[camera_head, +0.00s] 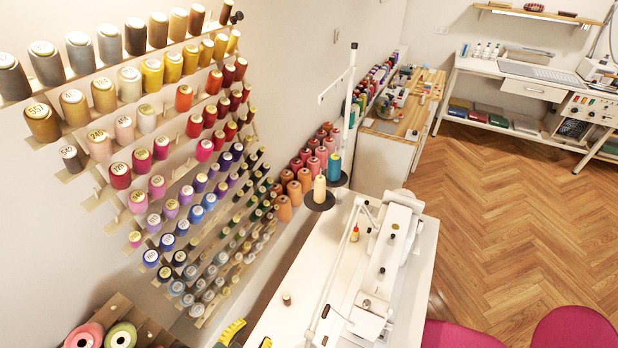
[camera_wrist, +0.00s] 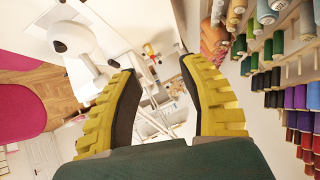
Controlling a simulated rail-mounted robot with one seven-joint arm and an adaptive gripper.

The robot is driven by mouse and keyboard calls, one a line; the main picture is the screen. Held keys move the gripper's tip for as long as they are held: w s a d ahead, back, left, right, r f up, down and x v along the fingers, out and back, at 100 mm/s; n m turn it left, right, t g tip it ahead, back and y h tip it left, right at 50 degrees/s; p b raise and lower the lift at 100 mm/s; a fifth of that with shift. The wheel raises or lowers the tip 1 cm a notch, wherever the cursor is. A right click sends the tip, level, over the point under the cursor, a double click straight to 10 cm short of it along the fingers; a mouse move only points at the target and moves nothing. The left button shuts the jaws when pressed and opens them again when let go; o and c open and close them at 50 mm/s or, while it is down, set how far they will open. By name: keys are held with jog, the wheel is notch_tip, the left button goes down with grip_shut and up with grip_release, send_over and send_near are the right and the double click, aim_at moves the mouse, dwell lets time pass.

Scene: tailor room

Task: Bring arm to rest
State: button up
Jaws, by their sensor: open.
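My gripper (camera_wrist: 160,68) shows in the wrist view with its two yellow, black-padded fingers spread apart. Nothing is between the fingers. In the head view, only the yellow fingertips of my gripper (camera_head: 248,337) show at the bottom edge, left of the white sewing table (camera_head: 300,318). The rest of my arm is outside the head view. In the wrist view, the white sewing machine (camera_wrist: 72,38) is beyond the fingers on the upper left, apart from them.
A wall rack of thread spools (camera_head: 165,150) fills the left side. The sewing machine (camera_head: 395,235), a thread stand (camera_head: 350,100) and a small spool (camera_head: 286,299) stand on the table. Pink chairs (camera_head: 575,330) are at lower right. The wooden floor (camera_head: 510,225) is clear.

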jog(key=w+d+m+t+b, duration=0.2)
jog(key=w+d+m+b, duration=0.3)
jog(key=d+b, duration=0.5)
jog(key=w+d+r+n+t+b, duration=0.2)
jog(key=d+r+t+b, duration=0.3)
jog(key=d+r+b, duration=0.45)
jog(key=s+a+r+n+t+y+p, duration=0.2)
jog(key=s+r+n+t, duration=0.4)
jog(key=r+n, duration=0.5)
notch_tip(320, 180, up, 38)
jog(key=m+p, duration=0.1)
jog(key=p, duration=3.6)
jog(key=shift+d+f, duration=0.2)
jog(key=shift+d, duration=0.15)
